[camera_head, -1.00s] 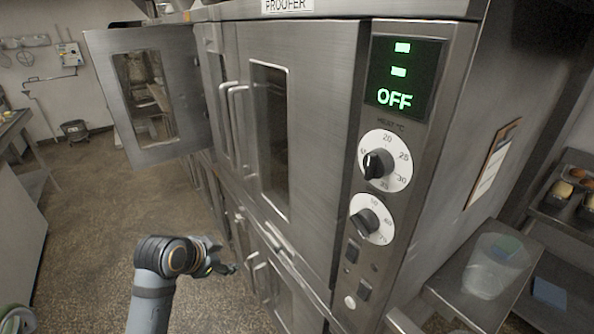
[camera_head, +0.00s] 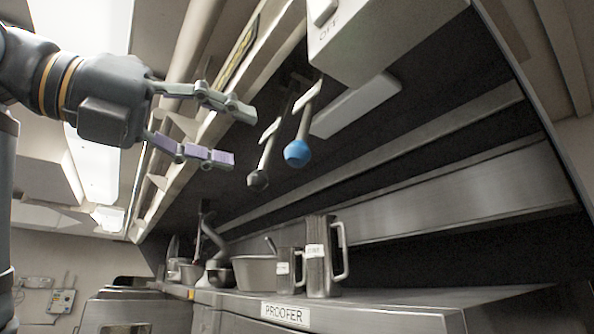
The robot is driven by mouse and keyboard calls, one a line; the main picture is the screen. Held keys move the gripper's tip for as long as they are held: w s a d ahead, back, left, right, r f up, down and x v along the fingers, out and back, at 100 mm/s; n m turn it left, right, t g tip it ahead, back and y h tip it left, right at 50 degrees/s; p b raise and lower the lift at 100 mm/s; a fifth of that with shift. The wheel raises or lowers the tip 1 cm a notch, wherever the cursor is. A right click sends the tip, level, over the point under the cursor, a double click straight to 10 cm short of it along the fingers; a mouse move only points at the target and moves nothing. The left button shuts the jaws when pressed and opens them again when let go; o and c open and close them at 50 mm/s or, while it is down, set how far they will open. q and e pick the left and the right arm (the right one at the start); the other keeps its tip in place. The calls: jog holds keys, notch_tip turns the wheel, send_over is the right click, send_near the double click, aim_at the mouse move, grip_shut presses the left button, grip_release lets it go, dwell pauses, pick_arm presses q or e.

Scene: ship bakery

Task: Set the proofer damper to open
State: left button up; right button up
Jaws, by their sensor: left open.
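Two levers hang below the overhead duct above the proofer. The proofer sign (camera_head: 285,313) shows at the bottom on the proofer's top edge. My right gripper is not in view.
On the steel top stand a tall metal jug (camera_head: 318,270), a smaller jug (camera_head: 287,275) and a metal pan (camera_head: 254,273). A pale box (camera_head: 385,35) hangs from above, right of the levers. A long pale overhead rail (camera_head: 200,150) runs behind my gripper.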

aim_at(288, 154)
pick_arm(q)
jog(key=p+x, duration=0.3)
jog(key=x, duration=0.7)
jog(key=shift+d+r, duration=0.1)
jog(key=shift+r, duration=0.1)
jog(key=shift+w+d+f, duration=0.1)
jog(key=shift+w+f, duration=0.05)
jog(key=shift+w, duration=0.15)
jog(key=shift+s, duration=0.1)
jog(key=shift+c, duration=1)
grip_shut()
